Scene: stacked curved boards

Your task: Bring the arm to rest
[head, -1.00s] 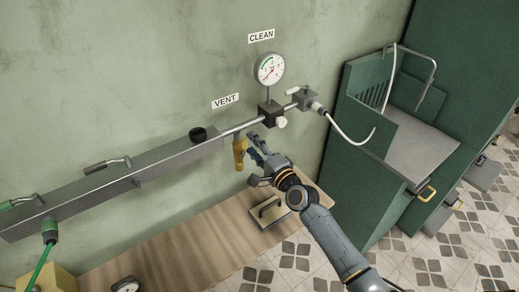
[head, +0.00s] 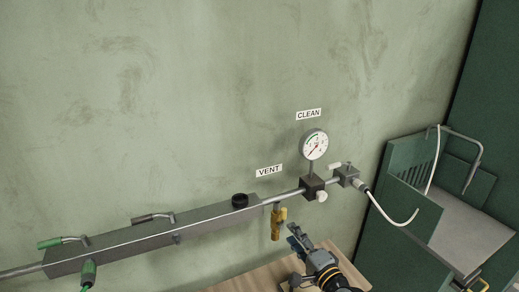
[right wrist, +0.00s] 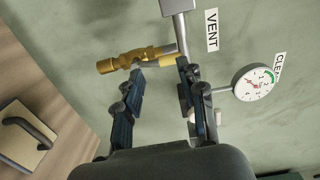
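My right gripper (head: 297,240) is low in the head view, just right of and below the brass vent valve (head: 275,229). In the right wrist view its two dark blue fingers (right wrist: 162,78) stand wide apart with nothing held between them. The brass valve (right wrist: 122,63) shows there beyond the fingertips, with its yellow end in the gap; whether a finger touches it I cannot tell. My left gripper is in neither view.
The valve hangs from a wall pipe with a grey manifold bar (head: 140,240). A pressure gauge (head: 314,146) and a white hose (head: 392,218) are to the right. A green cabinet (head: 400,255) stands at right. A wooden bench top (head: 255,280) lies below.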

